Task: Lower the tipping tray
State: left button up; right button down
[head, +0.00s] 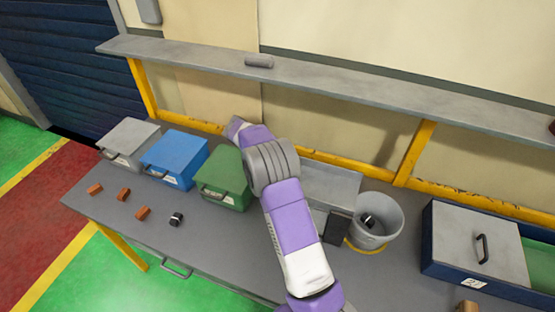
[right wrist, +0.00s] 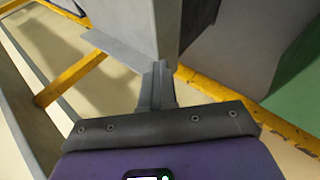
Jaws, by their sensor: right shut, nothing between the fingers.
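A light grey tray-like body (head: 332,187), which I take for the tipping tray, stands behind my right arm, left of the bucket. A dark panel (head: 337,228) is at its front; the arm hides its left part, and I cannot tell its tilt. In the right wrist view a grey panel (right wrist: 140,25) stands right at my right gripper's fingers (right wrist: 157,80), which are shut with nothing held. I cannot tell whether they touch it. In the head view my right arm hides its own fingers. My left gripper is not in view.
A grey bucket (head: 375,220) holds a small black-and-silver part. Grey (head: 129,140), blue (head: 174,157) and green (head: 222,178) lidded boxes stand at left. Small orange blocks (head: 123,194) and a black part (head: 176,219) lie in front. A blue case (head: 450,270) is at right, a shelf (head: 330,80) above.

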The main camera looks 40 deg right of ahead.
jog(key=shift+s+a+f, duration=0.1)
jog(key=shift+s+f, duration=0.05)
jog(key=shift+f, duration=0.2)
jog(key=w+a+r+p, duration=0.1)
jog(key=w+a+r, duration=0.1)
jog(key=r, duration=0.4)
jog(key=w+a+r+p, duration=0.1)
jog(key=w+a+r, duration=0.1)
jog(key=r, duration=0.4)
jog(key=shift+a, duration=0.65)
jog(key=shift+r, duration=0.1)
